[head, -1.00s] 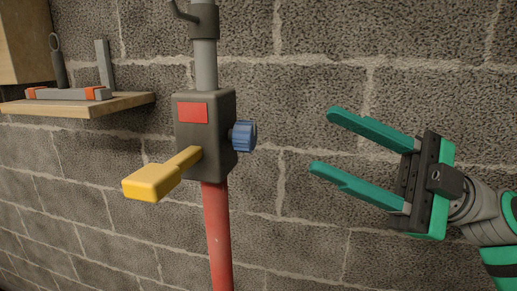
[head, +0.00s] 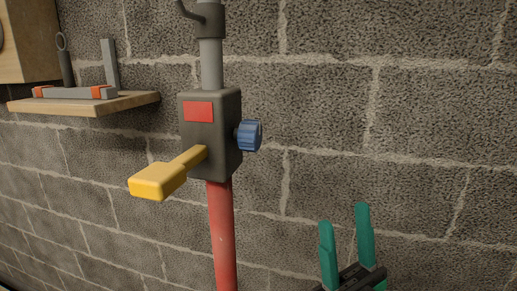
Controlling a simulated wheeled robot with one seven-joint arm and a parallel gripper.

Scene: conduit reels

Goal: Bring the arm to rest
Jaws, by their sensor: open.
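My gripper (head: 346,240) shows at the lower right of the head view. Its two green fingers point up and stand apart with nothing between them. The rest of my arm is below the picture's edge. The gripper is right of and lower than a dark grey box (head: 225,140) on an upright pipe, and appears clear of it.
The box carries a yellow lever (head: 160,181), a blue knob (head: 249,136) and a red label (head: 198,111). A grey pipe (head: 211,64) rises above it and a red pipe (head: 222,235) runs below. A wooden shelf (head: 85,104) with tools hangs left on the block wall (head: 420,110).

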